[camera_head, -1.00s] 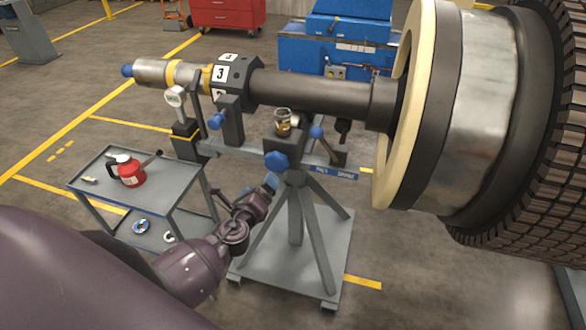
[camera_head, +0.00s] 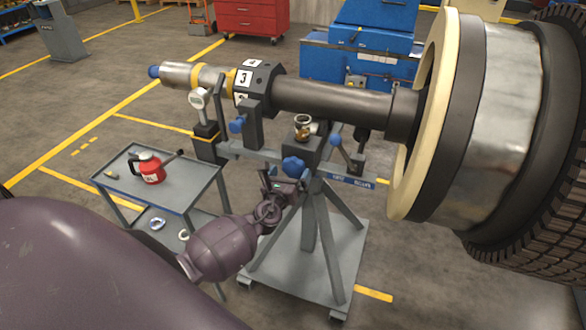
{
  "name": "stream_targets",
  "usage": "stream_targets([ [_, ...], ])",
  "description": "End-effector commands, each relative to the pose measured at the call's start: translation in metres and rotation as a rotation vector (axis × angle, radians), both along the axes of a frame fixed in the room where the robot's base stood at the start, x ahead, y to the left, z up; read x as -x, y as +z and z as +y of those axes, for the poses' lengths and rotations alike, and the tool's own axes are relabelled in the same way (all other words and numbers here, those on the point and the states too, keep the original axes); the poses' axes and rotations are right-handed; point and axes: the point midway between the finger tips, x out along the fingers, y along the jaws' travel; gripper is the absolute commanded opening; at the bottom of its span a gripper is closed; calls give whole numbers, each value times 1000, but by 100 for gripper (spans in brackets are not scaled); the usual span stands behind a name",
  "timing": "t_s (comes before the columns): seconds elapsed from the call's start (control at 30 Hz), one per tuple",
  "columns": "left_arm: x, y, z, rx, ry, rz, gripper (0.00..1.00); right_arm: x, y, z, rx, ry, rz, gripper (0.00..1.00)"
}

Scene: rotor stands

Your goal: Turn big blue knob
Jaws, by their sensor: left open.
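The big blue knob (camera_head: 293,167) sits on the front of the dark block of the rotor stand (camera_head: 322,230), below a small glass jar (camera_head: 302,127). My left arm comes in from the lower left. My left gripper (camera_head: 287,184) is just below and in front of the knob, open, with its fingers close to the knob's lower edge. I cannot tell whether they touch it. The knob's lower part is partly hidden by the gripper. My right gripper is not in view.
Smaller blue knobs (camera_head: 236,126) sit to the left and right on the stand. The long dark shaft (camera_head: 335,102) and big wheel (camera_head: 487,120) are above and right. A grey cart (camera_head: 190,195) with a red can (camera_head: 148,168) stands left.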

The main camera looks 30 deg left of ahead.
Motion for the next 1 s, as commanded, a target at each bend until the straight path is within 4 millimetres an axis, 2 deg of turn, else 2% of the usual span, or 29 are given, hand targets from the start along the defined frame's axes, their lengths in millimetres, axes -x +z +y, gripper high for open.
stream_targets([
  [0.1, -15, 0, 4, 0, 0, 0, 100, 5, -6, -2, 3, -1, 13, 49],
  [0.23, -23, -1, 6, 0, 0, 1, 100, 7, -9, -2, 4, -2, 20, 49],
  [0.6, -27, 0, 7, 2, 0, 0, 100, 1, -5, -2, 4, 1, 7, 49],
  [0.67, -27, 0, 7, 1, 0, 0, 92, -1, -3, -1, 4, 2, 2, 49],
  [0.93, -27, 0, 7, 1, 0, 0, 51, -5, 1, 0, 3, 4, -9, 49],
  [1.0, -27, 0, 6, 2, 0, 0, 51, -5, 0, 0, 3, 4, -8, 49],
])
